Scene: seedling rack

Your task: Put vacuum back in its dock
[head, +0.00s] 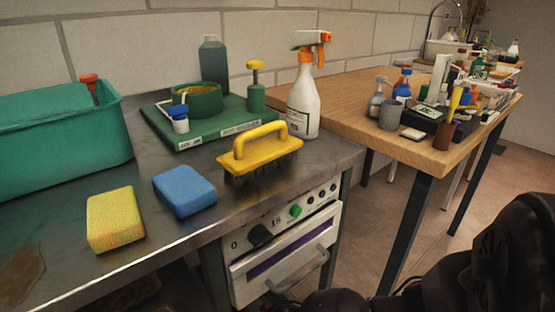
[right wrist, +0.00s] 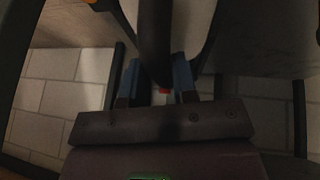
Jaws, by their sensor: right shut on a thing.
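In the right wrist view my right gripper (right wrist: 158,85) has its two blue fingers shut on a dark bar-like handle. The handle belongs to what looks like the vacuum (right wrist: 155,40), with a pale rounded body behind it and a small red spot between the fingers. Most of the vacuum is cut off by the picture's top edge. In the head view I cannot make out the vacuum or its dock. A black arm part of mine fills the lower right corner there, and the right gripper is not seen. My left gripper is in neither view.
A metal counter holds a green tub (head: 60,135), a yellow sponge (head: 115,218), a blue sponge (head: 184,191), a yellow-handled brush (head: 260,152) and a spray bottle (head: 305,100). A cluttered wooden table (head: 350,100) stands beyond. Floor (head: 340,235) shows between them.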

